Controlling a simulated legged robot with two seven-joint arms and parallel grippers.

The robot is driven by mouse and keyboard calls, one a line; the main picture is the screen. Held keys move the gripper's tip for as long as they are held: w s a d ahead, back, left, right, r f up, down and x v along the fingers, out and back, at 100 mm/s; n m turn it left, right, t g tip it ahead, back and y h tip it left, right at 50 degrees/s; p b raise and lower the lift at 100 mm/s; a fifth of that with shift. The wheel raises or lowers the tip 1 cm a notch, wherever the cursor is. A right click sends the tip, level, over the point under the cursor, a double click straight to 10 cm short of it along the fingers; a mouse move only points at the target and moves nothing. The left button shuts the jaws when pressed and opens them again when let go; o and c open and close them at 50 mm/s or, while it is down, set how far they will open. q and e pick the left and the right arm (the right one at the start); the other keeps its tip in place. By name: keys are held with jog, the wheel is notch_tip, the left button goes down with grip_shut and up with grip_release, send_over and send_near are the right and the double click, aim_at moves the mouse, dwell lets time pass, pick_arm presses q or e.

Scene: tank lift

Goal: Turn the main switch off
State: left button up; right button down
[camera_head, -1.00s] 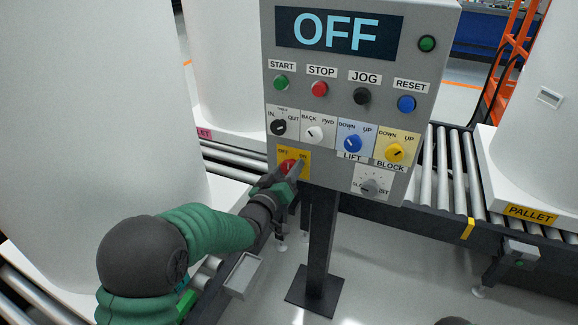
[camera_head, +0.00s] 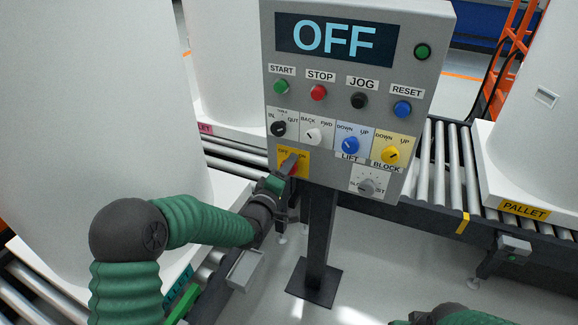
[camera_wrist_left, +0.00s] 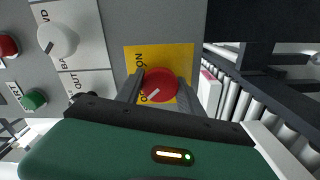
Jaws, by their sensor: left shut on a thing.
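The main switch is a red knob (camera_wrist_left: 160,85) with a white mark, on a yellow plate (camera_wrist_left: 184,56) lettered OFF and ON. In the head view the yellow plate (camera_head: 304,170) is at the lower left of the grey control panel (camera_head: 438,60). My left gripper (camera_head: 287,168) reaches it from below left. In the left wrist view its two dark fingers (camera_wrist_left: 160,92) are closed on either side of the knob. The white mark points toward the OFF lettering. The panel display (camera_head: 334,40) reads OFF. My right gripper does not show; part of my right arm is at the bottom edge.
Other knobs sit close above the switch, such as the black IN/OUT knob (camera_head: 279,128) and the white BACK/FWD knob (camera_head: 314,136). A grey speed knob (camera_head: 367,186) is to the right. The post (camera_head: 320,235) stands below. Large white tanks on roller conveyors (camera_head: 436,180) flank the panel.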

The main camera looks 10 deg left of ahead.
pick_arm(q)
jog(key=shift+a+f+n, duration=0.1)
jog(key=shift+f+n, duration=0.1)
jog(key=shift+n, duration=0.2)
jog(key=o, duration=1.4)
jog(key=shift+a, duration=0.1)
jog(key=shift+s+r, duration=0.1)
jog(key=shift+p+v, duration=1.35)
jog(key=shift+v, duration=6.95)
